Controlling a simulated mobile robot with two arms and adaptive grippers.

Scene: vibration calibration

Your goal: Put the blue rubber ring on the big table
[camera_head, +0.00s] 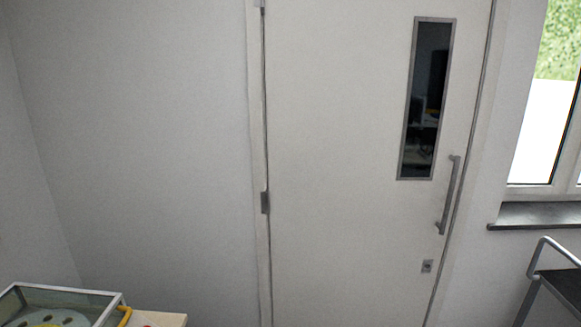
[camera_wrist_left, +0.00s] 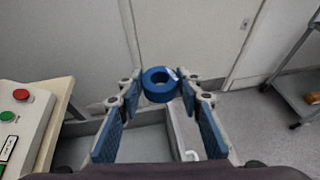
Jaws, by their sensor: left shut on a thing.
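The blue rubber ring (camera_wrist_left: 147,85) shows in the left wrist view. It is held between the fingertips of my left gripper (camera_wrist_left: 160,88), which is shut on it, with the floor and wall behind. The ring's hole faces the camera. The head view shows neither gripper and no ring. I cannot tell which surface is the big table.
In the head view a closed white door (camera_head: 350,150) has a narrow window and a handle. A glass-lidded box (camera_head: 62,300) stands on a wooden-edged table (camera_head: 165,318) at lower left. A cart (camera_head: 555,285) stands at right. The wrist view shows a control box (camera_wrist_left: 25,120) with red and green buttons.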

